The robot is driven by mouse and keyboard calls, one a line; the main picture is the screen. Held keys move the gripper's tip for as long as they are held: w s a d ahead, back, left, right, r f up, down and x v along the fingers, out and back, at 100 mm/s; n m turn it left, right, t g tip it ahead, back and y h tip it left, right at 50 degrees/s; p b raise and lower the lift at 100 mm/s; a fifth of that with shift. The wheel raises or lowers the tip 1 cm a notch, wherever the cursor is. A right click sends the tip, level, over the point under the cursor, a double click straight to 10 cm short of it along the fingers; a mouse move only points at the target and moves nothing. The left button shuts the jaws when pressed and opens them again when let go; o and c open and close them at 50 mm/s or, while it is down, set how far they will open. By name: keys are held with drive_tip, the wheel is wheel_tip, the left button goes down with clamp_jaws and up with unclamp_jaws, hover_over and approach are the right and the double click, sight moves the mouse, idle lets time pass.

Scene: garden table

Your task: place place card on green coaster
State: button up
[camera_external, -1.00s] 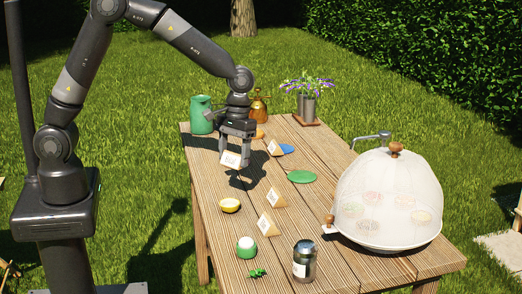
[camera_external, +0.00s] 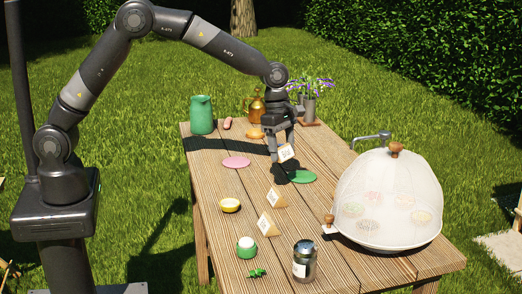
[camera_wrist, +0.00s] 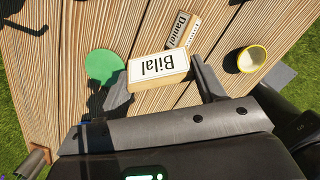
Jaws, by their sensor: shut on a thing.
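My gripper (camera_external: 283,143) is shut on a white-faced wooden place card (camera_external: 286,152) and holds it above the table. In the wrist view the card (camera_wrist: 157,68) reads "Bilal" and sits between the two fingers (camera_wrist: 160,84). The flat green coaster (camera_external: 302,177) lies bare on the table, just below and right of the held card in the external view. It also shows in the wrist view (camera_wrist: 103,66), left of the card and apart from it. My gripper hides the table behind it.
Two other place cards (camera_external: 268,225) (camera_external: 277,198) stand nearer the front; one in the wrist view reads "Daniel" (camera_wrist: 183,30). A pink coaster (camera_external: 236,162), a yellow bowl (camera_external: 230,205), a green pitcher (camera_external: 202,115), a jar (camera_external: 304,262) and a mesh dome (camera_external: 390,200) surround free boards.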

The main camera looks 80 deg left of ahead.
drive_tip(key=shift+w+a+f+n, duration=0.1)
drive_tip(key=shift+w+n, duration=0.3)
drive_tip(key=shift+n, duration=0.1)
hover_over(294, 177)
drive_tip(key=f, duration=0.6)
drive_tip(key=shift+s+a+f, duration=0.15)
drive_tip(key=shift+a+f, duration=0.05)
drive_tip(key=shift+f, duration=2.2)
drive_tip(key=shift+f, duration=0.2)
drive_tip(key=o, duration=1)
drive_tip(key=shift+r, duration=0.1)
